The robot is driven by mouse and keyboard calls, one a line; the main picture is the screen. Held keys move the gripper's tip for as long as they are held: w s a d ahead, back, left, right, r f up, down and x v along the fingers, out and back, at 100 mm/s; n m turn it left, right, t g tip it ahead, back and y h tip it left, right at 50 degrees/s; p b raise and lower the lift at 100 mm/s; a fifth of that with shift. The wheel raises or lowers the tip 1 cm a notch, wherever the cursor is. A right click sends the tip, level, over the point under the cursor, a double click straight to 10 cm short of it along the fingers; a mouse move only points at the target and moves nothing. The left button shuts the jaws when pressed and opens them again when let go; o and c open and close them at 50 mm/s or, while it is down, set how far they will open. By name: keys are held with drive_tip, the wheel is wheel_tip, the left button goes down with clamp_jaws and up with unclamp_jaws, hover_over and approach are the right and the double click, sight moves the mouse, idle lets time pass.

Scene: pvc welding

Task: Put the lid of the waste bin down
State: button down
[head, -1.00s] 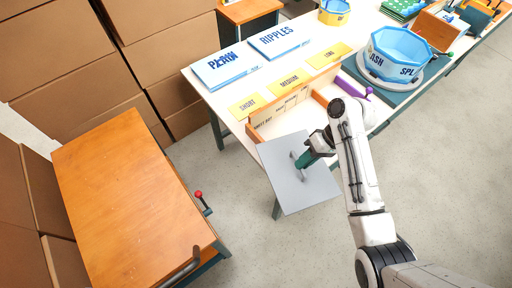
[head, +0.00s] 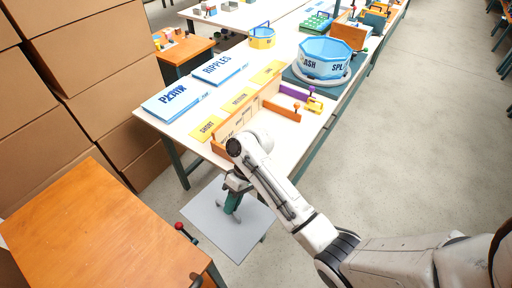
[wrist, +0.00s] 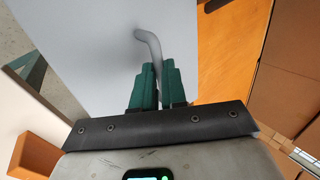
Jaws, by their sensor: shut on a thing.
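The lid is a flat grey square plate (head: 206,222) with a bent grey bar handle (wrist: 150,42). In the head view it hangs off the near side of the white table, over the floor, close to the orange-topped bench. My gripper (head: 231,209) is above it, its green fingers shut on the handle. In the wrist view my gripper (wrist: 155,72) has the handle between its fingers, and the lid (wrist: 80,60) fills the upper left. I cannot make out the waste bin in either view.
The orange-topped bench (head: 85,225) with a red-knobbed lever (head: 180,227) stands to the left. The white table (head: 160,127) bears blue boards, yellow labels, a wooden holder and a blue tub (head: 325,50). Cardboard boxes (head: 95,60) are stacked at left. Floor at right is open.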

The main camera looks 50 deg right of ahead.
wheel_tip(320, 180, down, 7)
drive_tip(key=b, duration=0.5)
drive_tip(key=shift+r, duration=0.2)
wheel_tip(320, 180, up, 9)
drive_tip(key=p, duration=0.9)
drive_tip(key=shift+r, duration=0.15)
drive_tip(key=shift+a+f, duration=0.15)
drive_tip(key=shift+f, duration=0.1)
drive_tip(key=shift+w, duration=0.1)
drive_tip(key=shift+r, duration=0.1)
